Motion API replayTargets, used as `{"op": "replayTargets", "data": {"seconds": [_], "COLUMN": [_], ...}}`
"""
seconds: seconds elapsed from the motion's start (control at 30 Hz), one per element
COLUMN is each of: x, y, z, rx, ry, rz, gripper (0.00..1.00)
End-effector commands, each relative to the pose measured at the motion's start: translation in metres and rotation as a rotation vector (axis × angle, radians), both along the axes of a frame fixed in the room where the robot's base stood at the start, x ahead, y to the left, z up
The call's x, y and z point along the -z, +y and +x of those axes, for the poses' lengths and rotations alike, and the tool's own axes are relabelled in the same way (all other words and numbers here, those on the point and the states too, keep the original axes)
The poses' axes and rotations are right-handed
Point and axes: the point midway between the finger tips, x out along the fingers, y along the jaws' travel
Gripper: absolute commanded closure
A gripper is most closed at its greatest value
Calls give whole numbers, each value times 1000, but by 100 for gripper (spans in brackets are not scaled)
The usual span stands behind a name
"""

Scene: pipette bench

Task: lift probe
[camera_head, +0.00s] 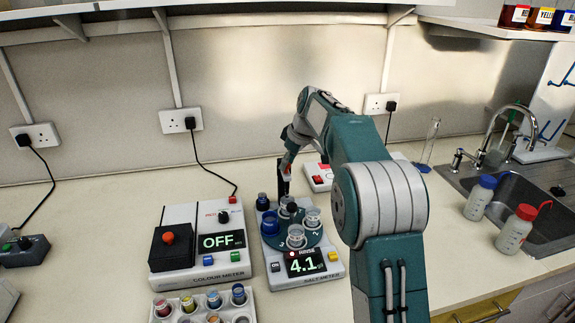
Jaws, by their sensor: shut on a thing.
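The salt meter (336,270) stands mid-bench, with its display reading 4.1 and a round platform (313,238) carrying several small clear cups. A dark upright probe (283,186) shows behind the platform. My gripper (287,172) is at the back of the meter, small and partly hidden by my arm. It is shut on the probe near its top. The lower end of the probe is hard to make out among the cups and dark parts.
The colour meter (222,268), reading OFF, stands to the left. A rack (250,309) of coloured vials is in front. A red-and-white device (318,178) lies behind my arm. Two capped bottles (480,198) (515,231) stand by the sink (545,215).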

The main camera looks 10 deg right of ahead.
Motion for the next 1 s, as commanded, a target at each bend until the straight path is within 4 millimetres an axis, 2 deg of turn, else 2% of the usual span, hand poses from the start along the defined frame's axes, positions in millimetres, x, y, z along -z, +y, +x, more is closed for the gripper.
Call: {"op": "replayTargets", "data": {"seconds": [0.03, 0.1, 0.47, 0.57, 0.67, 1.0], "x": [-5, -5, -3, -8, -22, -86], "y": [0, 0, 0, -2, -6, -24], "z": [2, 2, 1, -1, -4, -22], "rx": [2, 2, 1, 1, 1, 3], "ry": [-14, -14, -8, -8, -11, -11], "rz": [1, 1, 1, 0, 0, -1], "gripper": [54, 28, 28, 28, 28, 28]}}
